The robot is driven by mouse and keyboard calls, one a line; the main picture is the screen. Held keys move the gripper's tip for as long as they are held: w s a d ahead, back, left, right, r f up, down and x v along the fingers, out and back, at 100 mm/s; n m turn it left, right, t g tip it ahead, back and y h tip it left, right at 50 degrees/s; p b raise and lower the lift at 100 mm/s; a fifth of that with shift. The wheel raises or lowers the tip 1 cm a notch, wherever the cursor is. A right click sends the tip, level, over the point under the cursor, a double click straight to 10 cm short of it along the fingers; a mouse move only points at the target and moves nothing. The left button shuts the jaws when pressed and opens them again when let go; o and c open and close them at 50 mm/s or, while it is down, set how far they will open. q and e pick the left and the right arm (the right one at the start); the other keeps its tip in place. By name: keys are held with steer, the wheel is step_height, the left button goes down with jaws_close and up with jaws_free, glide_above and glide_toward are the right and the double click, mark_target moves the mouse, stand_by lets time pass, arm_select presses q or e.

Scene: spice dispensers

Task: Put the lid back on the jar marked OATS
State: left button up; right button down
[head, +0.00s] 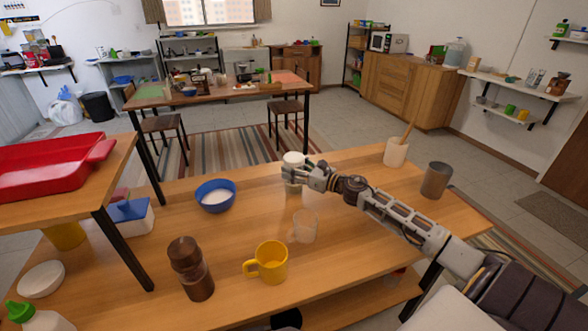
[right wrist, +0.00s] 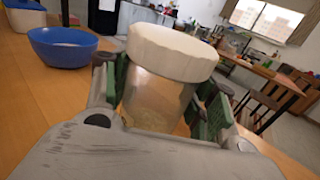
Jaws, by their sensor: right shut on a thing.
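My right gripper (head: 308,177) is shut on a clear jar (head: 294,187) at its sides, near the middle of the table. In the right wrist view the jar (right wrist: 154,100) stands between the green finger pads and has pale grainy contents. A cream-white lid (right wrist: 172,50) sits on top of it, above the fingers; it also shows in the head view (head: 293,159). No OATS marking can be read. A white round lid or dish (head: 41,279) lies at the lower left. My left gripper is not in view.
A blue bowl (head: 215,195) stands left of the jar. An empty clear glass (head: 304,227), a yellow mug (head: 267,262) and a brown grinder (head: 190,268) stand nearer. A utensil pot (head: 396,152) and a metal cup (head: 436,180) stand right. A raised shelf with a red tray (head: 50,165) is at left.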

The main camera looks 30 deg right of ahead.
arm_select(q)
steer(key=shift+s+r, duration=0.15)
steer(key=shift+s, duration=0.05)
arm_select(e)
steer(key=c, duration=0.9)
jaws_free()
steer(key=shift+f, duration=0.1)
steer(key=shift+c, duration=0.2)
steer(key=o, duration=0.5)
steer(key=shift+c, duration=0.2)
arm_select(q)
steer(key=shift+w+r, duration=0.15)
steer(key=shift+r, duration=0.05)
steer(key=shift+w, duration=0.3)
arm_select(e)
steer(key=shift+r, duration=0.2)
